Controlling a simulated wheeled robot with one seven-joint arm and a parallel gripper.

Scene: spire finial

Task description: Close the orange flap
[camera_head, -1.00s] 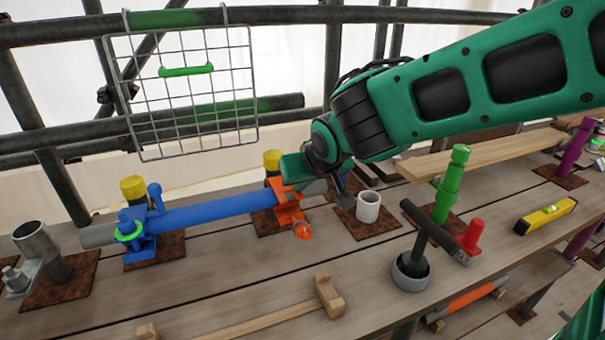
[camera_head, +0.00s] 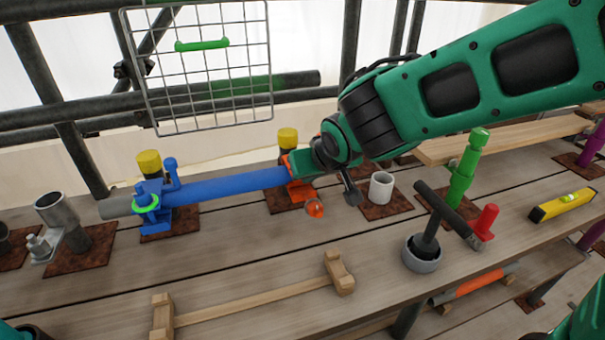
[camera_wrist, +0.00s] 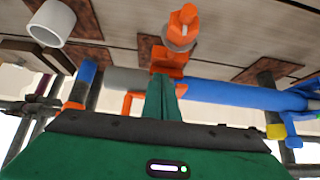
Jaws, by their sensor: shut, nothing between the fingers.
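The orange flap (camera_wrist: 168,60) is part of an orange clamp (camera_head: 300,191) on the right end of a blue pipe (camera_head: 228,187). In the wrist view the flap sticks out on the far side of the pipe, with a round orange end piece (camera_wrist: 182,26) beyond it. My gripper (camera_wrist: 162,84) is shut and empty, its green fingertips right at the clamp. I cannot tell whether they touch it. In the head view my gripper (camera_head: 302,163) covers part of the clamp.
A white cup-like tube (camera_head: 381,188) stands just right of the clamp. A blue clamp (camera_head: 150,205) holds the pipe's left end. A wire panel (camera_head: 205,75) hangs behind.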

